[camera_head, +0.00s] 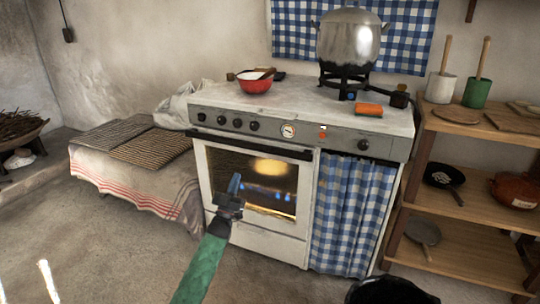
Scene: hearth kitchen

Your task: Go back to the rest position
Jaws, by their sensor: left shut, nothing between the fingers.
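My left gripper (234,186) is in front of the oven door (215,162) of the white stove, at the end of my green arm that comes up from the bottom. Its fingers are shut and empty. They overlap the left part of the oven window in the picture; I cannot tell whether they touch it. The oven door looks closed, with a dark handle bar (250,145) along its top, and blue and orange flames glow behind the glass. My right gripper is not in view.
A metal pot (349,40), a red bowl (255,84) and an orange sponge (369,109) are on the stove top (300,100). A wooden shelf (455,206) stands right. Racks (152,147) lie on a cloth-covered bench (125,185) left.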

